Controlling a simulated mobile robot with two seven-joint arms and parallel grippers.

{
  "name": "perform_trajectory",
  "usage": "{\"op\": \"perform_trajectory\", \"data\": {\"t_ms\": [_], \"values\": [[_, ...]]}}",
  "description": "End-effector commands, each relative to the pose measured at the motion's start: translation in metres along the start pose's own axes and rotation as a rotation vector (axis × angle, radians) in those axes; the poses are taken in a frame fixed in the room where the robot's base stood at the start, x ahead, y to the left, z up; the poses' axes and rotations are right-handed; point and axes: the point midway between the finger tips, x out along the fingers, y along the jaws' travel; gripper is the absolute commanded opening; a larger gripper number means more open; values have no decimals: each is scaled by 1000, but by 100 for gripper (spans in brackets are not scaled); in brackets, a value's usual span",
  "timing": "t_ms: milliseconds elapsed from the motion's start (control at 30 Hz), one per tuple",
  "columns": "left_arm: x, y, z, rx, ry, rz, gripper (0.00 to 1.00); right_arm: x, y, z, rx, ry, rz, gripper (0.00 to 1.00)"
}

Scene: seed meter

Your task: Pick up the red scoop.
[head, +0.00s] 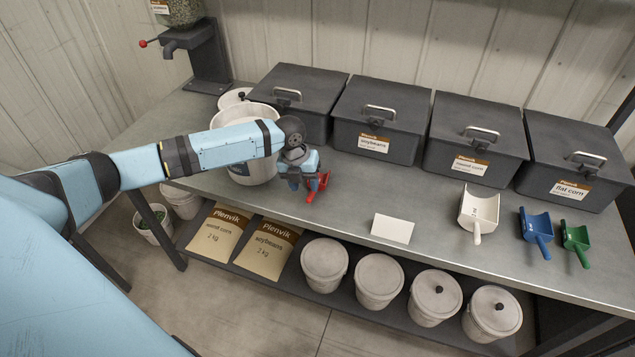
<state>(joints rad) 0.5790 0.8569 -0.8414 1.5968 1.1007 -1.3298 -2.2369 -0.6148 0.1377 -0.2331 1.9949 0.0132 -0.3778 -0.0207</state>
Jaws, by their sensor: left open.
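The red scoop (316,188) is on the grey counter, left of the middle of the head view. My left gripper (308,183) is right over it, pointing down, with its jaws open. The gripper hides much of the scoop, and a red part shows to the right of and below the fingers. I cannot tell whether the fingers touch the scoop. My right gripper is not in view.
A white bucket (252,118) stands just left of my left gripper. Lidded dark bins (378,118) line the back. A white card (392,229) lies on the counter, with white (478,213), blue (536,230) and green (575,240) scoops at right. Counter between card and bins is clear.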

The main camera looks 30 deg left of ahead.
Motion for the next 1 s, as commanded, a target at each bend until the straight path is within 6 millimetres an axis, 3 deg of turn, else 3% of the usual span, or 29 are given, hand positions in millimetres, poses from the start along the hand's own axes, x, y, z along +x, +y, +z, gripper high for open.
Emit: {"op": "perform_trajectory", "data": {"t_ms": [167, 433, 733, 767, 933, 1000], "values": [[12, -2, 0, -2, 2, -1, 46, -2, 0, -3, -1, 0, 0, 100], [50, -6, 2, -2, 2, 0, 46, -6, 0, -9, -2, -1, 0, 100], [57, -5, 2, -1, -1, 0, 46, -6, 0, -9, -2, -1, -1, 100], [57, -5, 2, -1, -1, 0, 44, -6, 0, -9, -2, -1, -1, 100], [57, -5, 2, -1, -1, 0, 4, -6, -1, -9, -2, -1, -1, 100], [57, -5, 2, -1, -1, 0, 0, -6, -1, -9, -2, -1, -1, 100]]}}
